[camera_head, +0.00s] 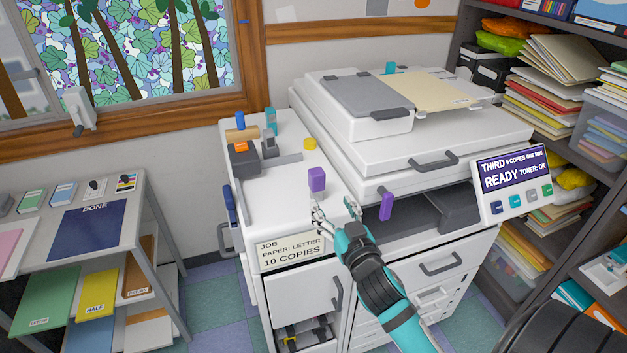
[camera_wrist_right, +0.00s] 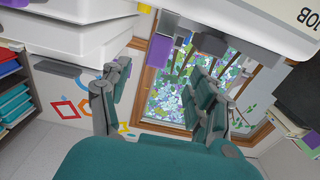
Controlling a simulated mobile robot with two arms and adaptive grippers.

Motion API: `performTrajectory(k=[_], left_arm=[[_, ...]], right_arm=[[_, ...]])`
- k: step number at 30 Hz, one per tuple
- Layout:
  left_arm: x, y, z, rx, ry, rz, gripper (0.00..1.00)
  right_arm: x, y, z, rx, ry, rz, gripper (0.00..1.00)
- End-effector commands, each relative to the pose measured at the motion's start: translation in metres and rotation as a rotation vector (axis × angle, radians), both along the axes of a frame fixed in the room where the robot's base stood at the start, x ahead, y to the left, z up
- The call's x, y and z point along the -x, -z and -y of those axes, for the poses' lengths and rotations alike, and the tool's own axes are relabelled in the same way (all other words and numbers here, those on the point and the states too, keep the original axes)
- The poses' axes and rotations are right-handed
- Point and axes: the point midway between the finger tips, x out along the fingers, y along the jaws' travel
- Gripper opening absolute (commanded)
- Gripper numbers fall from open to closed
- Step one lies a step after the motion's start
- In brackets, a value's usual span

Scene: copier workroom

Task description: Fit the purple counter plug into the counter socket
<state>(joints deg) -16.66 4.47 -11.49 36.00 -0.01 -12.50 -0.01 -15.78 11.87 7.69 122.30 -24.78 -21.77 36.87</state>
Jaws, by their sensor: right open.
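An upright purple block (camera_head: 317,180), which looks like the counter plug, stands on the white counter (camera_head: 279,210) left of the copier. My right gripper (camera_head: 336,209) is open and empty, its fingers spread just in front of the block at the counter's front edge. The fingers look apart from the block. In the right wrist view, the open fingers (camera_wrist_right: 160,88) show with a purple piece (camera_wrist_right: 159,53) beyond them; I cannot tell whether it is the block or the copier's purple lever. I cannot make out the counter socket for certain. My left gripper is not in view.
A purple lever (camera_head: 386,206) hangs on the copier front, right of my gripper. A yellow piece (camera_head: 310,144) and a grey holder (camera_head: 266,163) lie farther back on the counter. The copier (camera_head: 420,150) rises at the right. The counter's front left is clear.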

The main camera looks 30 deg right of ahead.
Motion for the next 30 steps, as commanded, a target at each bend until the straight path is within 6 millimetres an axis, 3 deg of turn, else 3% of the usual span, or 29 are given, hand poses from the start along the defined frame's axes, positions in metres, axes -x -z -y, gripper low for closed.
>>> performTrajectory(k=[3,7,13,24,30], left_arm=[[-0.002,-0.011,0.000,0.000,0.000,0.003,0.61],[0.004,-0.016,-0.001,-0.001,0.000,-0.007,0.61],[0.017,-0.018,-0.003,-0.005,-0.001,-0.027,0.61],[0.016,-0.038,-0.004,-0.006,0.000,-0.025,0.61],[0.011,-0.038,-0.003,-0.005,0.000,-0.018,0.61]], right_arm=[[-0.027,-0.004,0.007,0.002,0.000,0.001,0.62],[-0.048,-0.002,0.011,0.001,0.000,0.000,0.62],[-0.062,-0.001,0.015,0.002,-0.001,-0.001,0.62],[-0.107,-0.004,0.026,0.001,0.000,-0.001,0.62],[-0.111,-0.002,0.027,0.002,-0.001,-0.001,0.62]])
